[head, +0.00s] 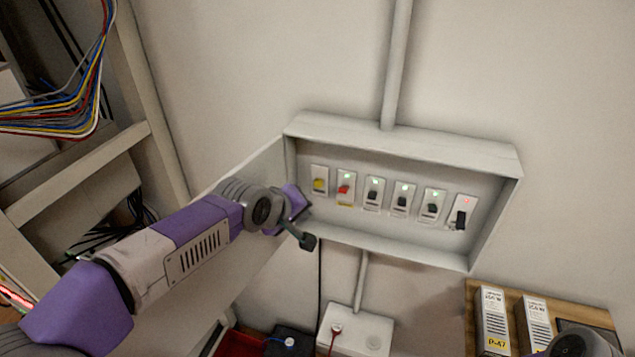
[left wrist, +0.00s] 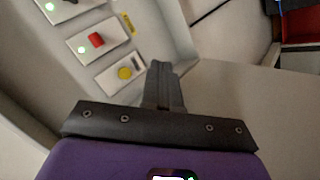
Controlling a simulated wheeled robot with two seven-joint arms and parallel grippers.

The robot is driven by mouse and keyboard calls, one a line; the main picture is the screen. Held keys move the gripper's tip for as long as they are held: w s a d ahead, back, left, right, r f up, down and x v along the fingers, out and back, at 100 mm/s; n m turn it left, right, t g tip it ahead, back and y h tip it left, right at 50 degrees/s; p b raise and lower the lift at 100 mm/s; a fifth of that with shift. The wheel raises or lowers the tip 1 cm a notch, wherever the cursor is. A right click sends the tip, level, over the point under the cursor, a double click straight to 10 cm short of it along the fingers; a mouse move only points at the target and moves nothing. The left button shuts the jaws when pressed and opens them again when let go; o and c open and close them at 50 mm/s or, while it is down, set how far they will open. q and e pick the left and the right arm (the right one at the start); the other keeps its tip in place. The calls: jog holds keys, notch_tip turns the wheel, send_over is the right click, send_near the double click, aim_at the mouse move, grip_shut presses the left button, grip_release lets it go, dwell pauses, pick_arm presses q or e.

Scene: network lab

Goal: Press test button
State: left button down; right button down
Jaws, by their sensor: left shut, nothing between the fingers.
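The yellow round button (head: 319,185) is on the leftmost module in the open grey wall box (head: 405,133). My left gripper (head: 304,208) is shut and empty at the lower left of the box, just below the yellow button. Its closed fingers also show in the left wrist view (left wrist: 162,84). They appear apart from the button. The text on the button's label is too small to read. My right gripper is out of view.
A red switch (head: 344,188) sits right beside the yellow button, then several black switches with small lights. The box door (head: 262,172) stands open on the left, close to my left arm. A rack with cables is further left. A white socket box (head: 372,328) is below.

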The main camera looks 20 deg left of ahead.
aim_at(319, 183)
pick_arm(q)
jog(key=shift+w+a+p, duration=0.2)
jog(key=shift+w+p, duration=0.65)
jog(key=shift+w, duration=2.5)
jog(key=shift+w, duration=0.45)
jog(key=shift+w, duration=0.3)
jog(key=shift+s, duration=0.1)
jog(key=shift+s+b, duration=0.45)
jog(key=shift+s, duration=0.25)
